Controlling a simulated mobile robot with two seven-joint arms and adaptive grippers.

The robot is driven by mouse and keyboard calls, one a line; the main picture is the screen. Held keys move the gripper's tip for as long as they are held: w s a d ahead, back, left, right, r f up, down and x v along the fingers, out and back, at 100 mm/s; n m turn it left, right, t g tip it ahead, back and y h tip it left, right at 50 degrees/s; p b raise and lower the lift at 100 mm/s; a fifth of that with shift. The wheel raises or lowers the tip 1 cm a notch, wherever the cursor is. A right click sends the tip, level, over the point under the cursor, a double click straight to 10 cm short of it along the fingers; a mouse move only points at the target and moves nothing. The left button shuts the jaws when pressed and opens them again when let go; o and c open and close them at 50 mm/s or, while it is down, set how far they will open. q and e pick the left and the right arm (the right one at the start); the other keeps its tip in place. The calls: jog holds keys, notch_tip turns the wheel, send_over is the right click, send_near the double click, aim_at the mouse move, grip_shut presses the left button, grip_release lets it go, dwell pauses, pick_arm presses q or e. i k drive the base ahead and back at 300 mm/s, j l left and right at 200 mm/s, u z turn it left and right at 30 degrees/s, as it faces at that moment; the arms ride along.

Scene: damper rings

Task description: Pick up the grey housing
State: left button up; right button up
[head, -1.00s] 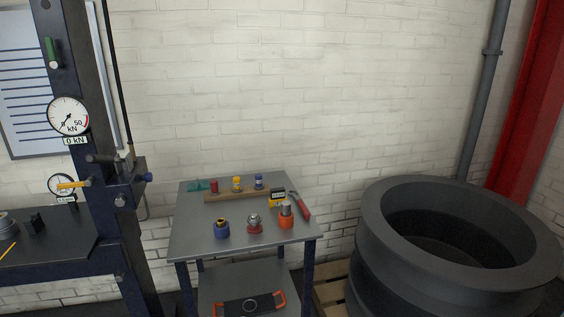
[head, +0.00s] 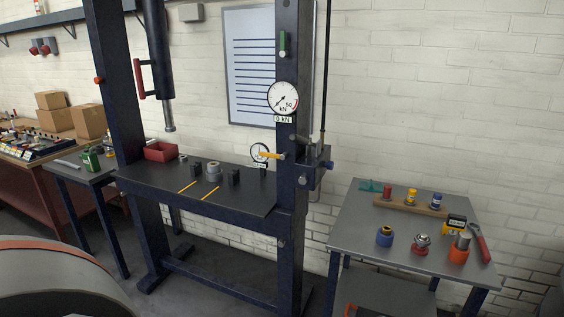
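A small grey cylindrical part with a hole in its top, which looks like the grey housing (head: 213,171), stands on the dark bed of the press (head: 255,198). It sits between black blocks (head: 233,177), with yellow marks on the bed in front. The press ram (head: 168,115) hangs above the bed, to the left of the part. Neither of my grippers is in view.
A grey cart (head: 352,228) at right carries small coloured parts and a red-handled tool (head: 480,243). A red bin (head: 161,152) stands at the bed's left. A large rounded thing with an orange band (head: 50,246) fills the lower left.

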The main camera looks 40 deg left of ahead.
aim_at(213, 170)
jog(key=u, duration=1.7)
jog(key=i+j+z, duration=0.1)
jog(key=z, duration=0.35)
jog(key=j+z, duration=0.2)
jog(key=z, duration=0.3)
jog(key=j+z, duration=0.3)
jog(key=j, duration=0.15)
jog(key=i+j+z, duration=0.1)
jog(key=j+z, duration=0.15)
jog(key=j, duration=0.25)
jog(key=k+j+z, duration=0.15)
jog(key=j, duration=0.8)
jog(key=i+j, duration=0.05)
